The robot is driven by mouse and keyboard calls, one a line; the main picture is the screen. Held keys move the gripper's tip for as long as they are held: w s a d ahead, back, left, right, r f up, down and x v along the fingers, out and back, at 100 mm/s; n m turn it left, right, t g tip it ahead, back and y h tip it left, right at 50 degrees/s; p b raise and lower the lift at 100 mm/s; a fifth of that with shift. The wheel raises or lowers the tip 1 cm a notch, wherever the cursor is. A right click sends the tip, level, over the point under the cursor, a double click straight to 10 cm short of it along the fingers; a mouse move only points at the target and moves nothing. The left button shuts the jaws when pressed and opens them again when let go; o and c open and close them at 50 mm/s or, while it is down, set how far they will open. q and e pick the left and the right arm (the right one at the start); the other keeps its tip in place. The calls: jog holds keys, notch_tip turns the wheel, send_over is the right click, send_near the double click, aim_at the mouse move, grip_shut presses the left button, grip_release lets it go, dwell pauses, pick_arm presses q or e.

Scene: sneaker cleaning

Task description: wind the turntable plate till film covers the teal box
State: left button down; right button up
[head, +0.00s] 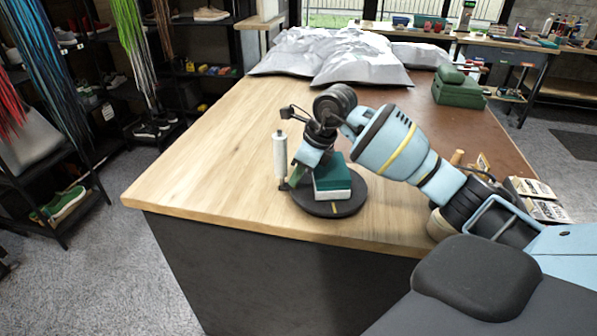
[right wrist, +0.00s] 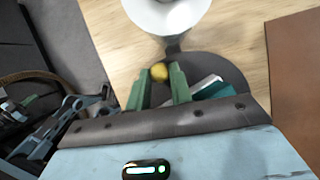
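The dark round turntable plate (head: 330,209) lies on the wooden bench near its front edge. The teal box (head: 334,171), with a white lower part, sits on it and partly shows in the right wrist view (right wrist: 212,90). No film shows around its visible sides. A white film roll (head: 280,158) stands upright just left of the plate; it shows as a white round shape in the right wrist view (right wrist: 168,14). My right gripper (head: 297,178) reaches down beside the box. Its green fingers hold a yellow knob (right wrist: 159,72) between their tips. My left gripper is out of view.
Silvery-white bags (head: 345,55) lie at the bench's far end, and a green box (head: 458,88) stands at the far right. Cards and small items (head: 535,195) lie right of my arm. The wood left of the film roll is clear.

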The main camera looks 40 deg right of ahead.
grip_shut()
jog(key=shift+s, duration=0.1)
